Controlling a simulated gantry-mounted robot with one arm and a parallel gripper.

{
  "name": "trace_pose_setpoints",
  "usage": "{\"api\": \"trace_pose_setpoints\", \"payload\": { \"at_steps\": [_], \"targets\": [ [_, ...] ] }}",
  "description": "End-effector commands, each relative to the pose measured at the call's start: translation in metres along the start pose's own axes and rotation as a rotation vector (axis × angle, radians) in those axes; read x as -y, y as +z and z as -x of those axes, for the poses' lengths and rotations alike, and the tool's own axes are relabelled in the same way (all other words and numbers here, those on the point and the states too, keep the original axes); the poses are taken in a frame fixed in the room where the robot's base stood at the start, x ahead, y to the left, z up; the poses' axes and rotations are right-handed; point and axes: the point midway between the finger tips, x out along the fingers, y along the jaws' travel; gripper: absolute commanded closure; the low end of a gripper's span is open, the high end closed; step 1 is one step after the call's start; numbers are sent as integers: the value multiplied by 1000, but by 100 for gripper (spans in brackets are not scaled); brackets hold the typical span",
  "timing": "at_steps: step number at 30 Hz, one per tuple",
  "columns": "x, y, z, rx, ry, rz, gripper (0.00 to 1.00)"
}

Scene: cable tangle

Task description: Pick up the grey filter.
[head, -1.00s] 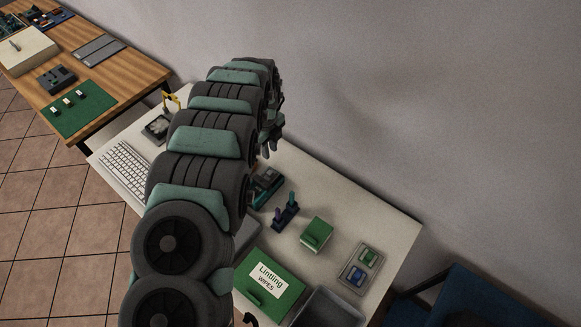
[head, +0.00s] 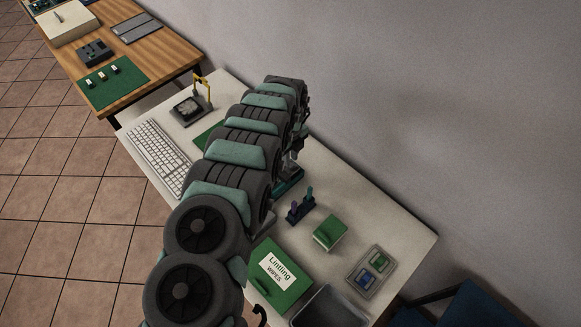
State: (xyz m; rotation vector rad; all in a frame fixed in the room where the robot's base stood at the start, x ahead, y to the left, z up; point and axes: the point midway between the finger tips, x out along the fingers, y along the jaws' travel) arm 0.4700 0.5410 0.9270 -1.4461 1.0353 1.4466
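I cannot make out a grey filter for certain in the head view; my arm hides part of the white table (head: 395,232). My gripper (head: 296,152) shows only partly at the right side of the arm's far end, above the table near the wall side. Its fingers are too small and hidden to tell whether they are open or shut, or whether they hold anything.
Right of my arm are a holder with purple and teal tools (head: 300,208), a green box (head: 330,233), a clear tray (head: 370,271), a wipes box (head: 280,276) and a grey bin (head: 328,309). Left are a keyboard (head: 160,155) and a yellow-armed device (head: 190,107).

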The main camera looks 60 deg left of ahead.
Motion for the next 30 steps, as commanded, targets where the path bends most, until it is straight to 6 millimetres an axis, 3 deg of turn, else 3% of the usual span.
{"api": "trace_pose_setpoints", "payload": {
  "at_steps": [7, 17, 25, 30],
  "targets": [
    [-1, -3, -28, -3, 1, 0, 77],
    [-1, -2, -32, -1, -1, 1, 77],
    [0, -2, -32, -1, -1, 1, 99],
    [-1, -2, -32, -1, -1, 1, 100]
  ]
}}
